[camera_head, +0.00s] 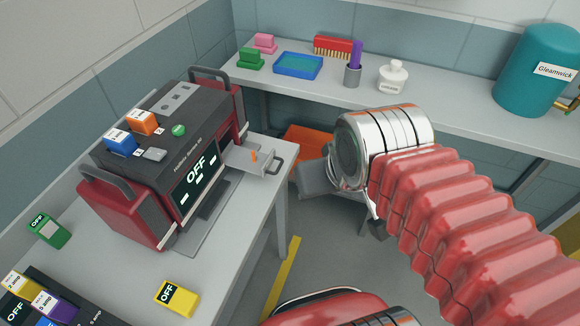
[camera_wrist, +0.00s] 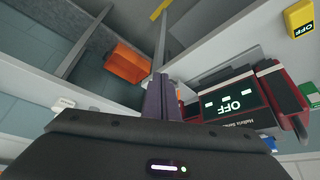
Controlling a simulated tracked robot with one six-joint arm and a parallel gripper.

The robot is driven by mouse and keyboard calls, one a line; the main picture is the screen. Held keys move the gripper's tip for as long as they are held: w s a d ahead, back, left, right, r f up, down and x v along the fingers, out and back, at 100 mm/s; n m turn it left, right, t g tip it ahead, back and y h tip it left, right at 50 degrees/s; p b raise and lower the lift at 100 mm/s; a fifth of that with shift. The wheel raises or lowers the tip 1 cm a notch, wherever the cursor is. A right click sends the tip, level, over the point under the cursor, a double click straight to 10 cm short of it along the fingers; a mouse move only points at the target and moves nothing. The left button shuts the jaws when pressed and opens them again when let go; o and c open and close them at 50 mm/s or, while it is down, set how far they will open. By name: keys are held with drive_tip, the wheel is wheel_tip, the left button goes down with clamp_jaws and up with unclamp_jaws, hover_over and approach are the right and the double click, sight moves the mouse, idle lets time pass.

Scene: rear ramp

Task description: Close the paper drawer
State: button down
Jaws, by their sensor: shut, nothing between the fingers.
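The paper drawer (camera_head: 240,157) is a grey tray pulled out from the right side of a black and red machine (camera_head: 177,150), with a dark handle (camera_head: 277,165) at its outer end. In the wrist view the fingers (camera_wrist: 160,97) are shut and empty, pointing beside the machine (camera_wrist: 240,105). They hide most of the drawer there.
The machine's display reads OFF. An orange box (camera_head: 304,140) lies below the shelf behind my gripper. The back shelf holds a blue tray (camera_head: 298,65), a white bottle (camera_head: 392,77) and a teal tank (camera_head: 540,70). A yellow OFF block (camera_head: 176,298) sits at the table's front.

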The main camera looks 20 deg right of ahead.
wheel_tip(320, 180, down, 9)
drive_tip(key=w+m+g+y, duration=0.1)
drive_tip(key=m+g+y, duration=0.45)
drive_tip(key=m, duration=0.45)
drive_tip(key=w+d+f+m+t+y, duration=0.2)
drive_tip(key=w+d+m+t+y, duration=0.1)
drive_tip(key=m, duration=0.4)
drive_tip(key=w+d+f+m+t+y, duration=0.2)
drive_tip(key=w+d+m+t+y, duration=0.2)
drive_tip(key=d+m, duration=0.4)
drive_tip(key=shift+w+f+t, duration=0.35)
drive_tip(key=shift+w+t, duration=0.5)
drive_tip(key=shift+w, duration=0.4)
drive_tip(key=x, duration=1.4)
drive_tip(key=shift+w+r, duration=0.1)
drive_tip(key=shift+r, duration=0.05)
